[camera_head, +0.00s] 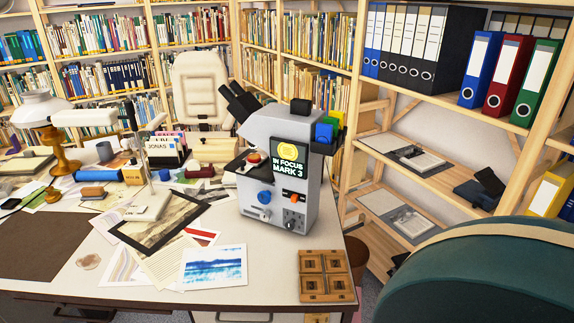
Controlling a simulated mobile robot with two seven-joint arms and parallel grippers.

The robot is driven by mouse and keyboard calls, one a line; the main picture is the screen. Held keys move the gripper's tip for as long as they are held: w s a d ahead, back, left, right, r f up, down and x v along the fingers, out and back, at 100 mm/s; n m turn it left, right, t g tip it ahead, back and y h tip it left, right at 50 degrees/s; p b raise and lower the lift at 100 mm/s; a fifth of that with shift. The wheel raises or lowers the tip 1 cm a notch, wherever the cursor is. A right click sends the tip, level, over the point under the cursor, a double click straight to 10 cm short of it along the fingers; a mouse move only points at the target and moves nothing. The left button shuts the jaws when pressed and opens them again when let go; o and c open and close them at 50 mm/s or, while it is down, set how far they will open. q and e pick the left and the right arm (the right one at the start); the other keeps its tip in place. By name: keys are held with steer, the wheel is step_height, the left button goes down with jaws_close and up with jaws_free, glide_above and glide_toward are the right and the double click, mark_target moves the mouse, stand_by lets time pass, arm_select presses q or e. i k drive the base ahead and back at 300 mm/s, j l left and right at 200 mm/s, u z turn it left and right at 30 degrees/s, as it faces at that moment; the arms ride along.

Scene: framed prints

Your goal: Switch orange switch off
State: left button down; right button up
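A grey microscope-like machine (277,150) with black eyepieces stands upright near the right end of the desk. Its screen reads "IN FOCUS MARK 3". The orange switch (294,198) sits on the machine's front face, below the screen, on a dark plate; it is too small to tell its position. A blue knob (264,197) is to its left and a dark dial panel is below it. A red button (254,157) is on the machine's left side. Neither of my grippers shows in the head view.
The white desk (85,272) carries papers, a black-framed print (160,222), a lamp (50,125) and a wooden block tray (325,276) at its right corner. A dark green chair back (480,275) fills the lower right. Shelves with binders stand behind.

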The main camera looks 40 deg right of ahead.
mark_target(294, 199)
steer(key=z, duration=1.3)
